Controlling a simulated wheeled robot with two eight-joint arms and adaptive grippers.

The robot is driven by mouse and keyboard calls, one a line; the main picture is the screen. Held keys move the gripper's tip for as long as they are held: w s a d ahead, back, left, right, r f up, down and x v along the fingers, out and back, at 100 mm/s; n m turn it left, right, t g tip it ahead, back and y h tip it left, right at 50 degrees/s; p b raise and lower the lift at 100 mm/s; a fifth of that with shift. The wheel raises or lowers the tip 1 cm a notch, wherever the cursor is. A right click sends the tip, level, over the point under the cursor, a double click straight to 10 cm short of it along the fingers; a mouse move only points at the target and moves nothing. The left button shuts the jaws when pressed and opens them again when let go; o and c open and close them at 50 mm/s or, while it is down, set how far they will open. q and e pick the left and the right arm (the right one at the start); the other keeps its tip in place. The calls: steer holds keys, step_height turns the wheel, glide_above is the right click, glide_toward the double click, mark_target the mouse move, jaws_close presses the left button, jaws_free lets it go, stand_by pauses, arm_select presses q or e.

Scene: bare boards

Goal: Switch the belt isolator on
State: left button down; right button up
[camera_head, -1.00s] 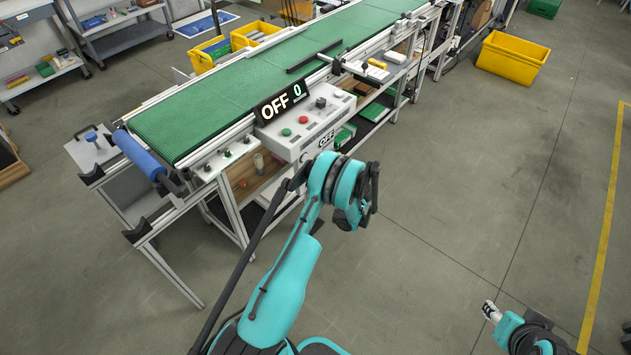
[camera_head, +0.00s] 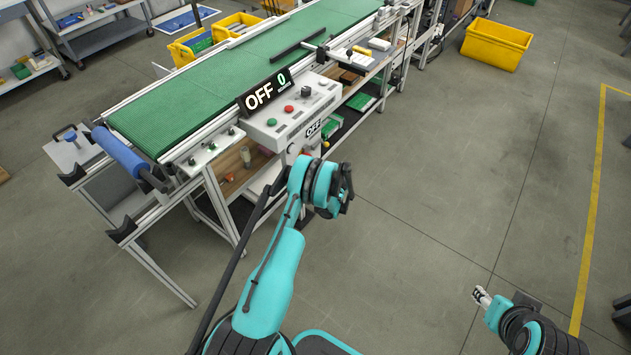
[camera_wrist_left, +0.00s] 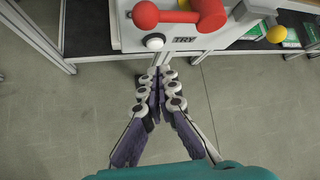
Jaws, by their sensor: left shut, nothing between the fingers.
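The control box (camera_head: 290,122) on the conveyor's near side carries a display reading OFF 0, and a smaller OFF label (camera_head: 313,128) on its front. In the left wrist view a red handle with rounded ends (camera_wrist_left: 178,16) sits on the box front, above a white round button (camera_wrist_left: 155,42) and a TRY label. I take the red handle for the isolator; my arm hides it in the head view. My left gripper (camera_wrist_left: 157,76) is shut and empty, just below the box front and apart from the handle. My right gripper (camera_head: 482,297) is far from the box; its jaws are unclear.
The green conveyor belt (camera_head: 200,95) runs away to the upper right. A yellow knob (camera_wrist_left: 277,34) is right of the handle. Green (camera_head: 271,122) and red (camera_head: 289,109) buttons are on the box top. A yellow bin (camera_head: 497,44) stands on the floor.

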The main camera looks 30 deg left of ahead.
arm_select(q)
steer(key=a, duration=0.1)
steer(key=a+r+b, duration=0.1)
steer(key=a, duration=0.1)
steer(key=shift+s+a+r+b, duration=0.15)
steer(key=shift+a+r+b, duration=0.05)
steer(key=shift+r+b, duration=0.15)
steer(key=shift+s+r, duration=0.1)
steer(key=shift+r, duration=0.05)
